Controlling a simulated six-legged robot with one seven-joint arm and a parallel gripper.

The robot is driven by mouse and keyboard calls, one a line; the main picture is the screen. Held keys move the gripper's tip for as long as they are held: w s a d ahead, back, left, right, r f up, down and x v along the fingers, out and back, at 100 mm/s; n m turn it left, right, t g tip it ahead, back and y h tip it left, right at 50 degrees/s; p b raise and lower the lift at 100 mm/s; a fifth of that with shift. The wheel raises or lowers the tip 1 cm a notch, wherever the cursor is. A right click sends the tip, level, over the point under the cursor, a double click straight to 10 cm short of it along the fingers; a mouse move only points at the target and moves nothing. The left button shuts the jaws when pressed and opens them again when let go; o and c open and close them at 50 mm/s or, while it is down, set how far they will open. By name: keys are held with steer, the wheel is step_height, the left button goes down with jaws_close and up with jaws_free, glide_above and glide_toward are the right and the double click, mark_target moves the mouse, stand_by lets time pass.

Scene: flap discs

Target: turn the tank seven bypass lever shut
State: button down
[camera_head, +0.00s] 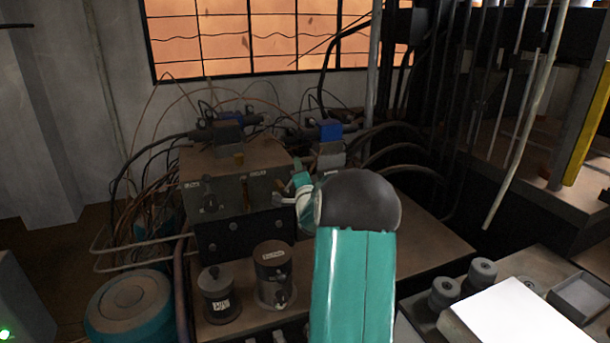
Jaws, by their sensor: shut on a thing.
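A dark metal box (225,180) stands on the bench left of centre. Its front face carries a small round fitting with a label (209,201) at the left, a brown upright strip (245,193) near the middle and a small pale label above that; I cannot read the labels. My gripper (283,198), small and pale with teal parts, is at the right end of this face. It is shut on a small lever-like part there, mostly hidden by the jaws. I cannot tell the lever's angle. My teal arm with its dark round joint covers the area right of the box.
Two dark labelled canisters, one left (220,295) and one right (273,273), stand in front of the box. A teal drum (129,305) is at lower left. Cables crowd the box's left and back. A white sheet (515,318) and grey cylinders (482,272) lie at lower right.

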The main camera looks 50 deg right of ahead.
steer(key=n, duration=0.1)
steer(key=w+a+r+n+t, duration=0.1)
steer(key=n, duration=0.1)
steer(key=a+n+y, duration=0.1)
steer(key=shift+w+a+r+n+t, duration=0.2)
steer(key=shift+r+n+t, duration=0.1)
steer(key=shift+n, duration=0.1)
steer(key=shift+w+a+r+n+t+y, duration=0.1)
steer(key=shift+w+a+n+t+y, duration=0.25)
steer(key=shift+n, duration=0.4)
steer(key=shift+w+a+n+t+y, duration=0.1)
steer(key=shift+a+n+y, duration=0.25)
steer(key=shift+n, duration=0.45)
steer(key=shift+w+a+r+n+t+y, duration=0.1)
steer(key=shift+w+a+n+t+y, duration=0.3)
steer(key=shift+n, duration=0.35)
steer(key=shift+s+a, duration=0.1)
steer(key=c, duration=1.1)
jaws_free()
steer(key=shift+c, duration=0.2)
steer(key=shift+f, duration=0.1)
steer(key=shift+s, duration=0.15)
steer(key=v, duration=1.3)
steer(key=shift+s+a, duration=0.2)
steer(key=shift+a, duration=0.15)
